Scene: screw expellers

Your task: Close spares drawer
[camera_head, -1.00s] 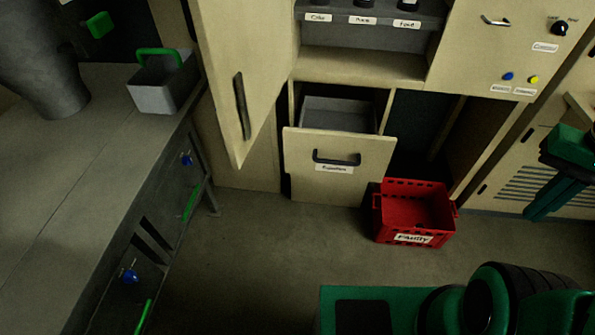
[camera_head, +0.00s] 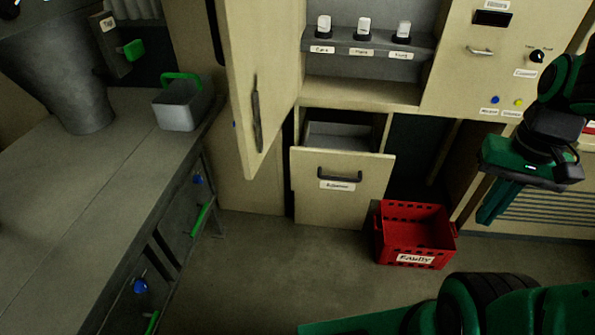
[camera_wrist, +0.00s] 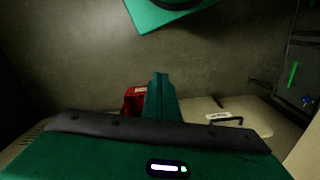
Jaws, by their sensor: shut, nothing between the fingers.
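The drawer (camera_head: 312,192) stands pulled out of the cream cabinet, below the shelf. Its cream front has a dark bar handle and a white label too blurred to read surely. Its grey inside shows behind the front. In the wrist view, the drawer front (camera_wrist: 255,118) and its handle lie to the right of the fingers. My gripper (camera_head: 486,218) is at the right of the head view, well apart from the drawer. Its green fingers are shut and empty; they also show in the wrist view (camera_wrist: 161,82).
A red crate (camera_head: 418,232) labelled "Faulty" stands on the floor just right of the drawer. An open cabinet door (camera_head: 252,90) hangs left of the drawer. A grey workbench (camera_head: 75,205) fills the left. The floor (camera_head: 290,270) before the drawer is clear.

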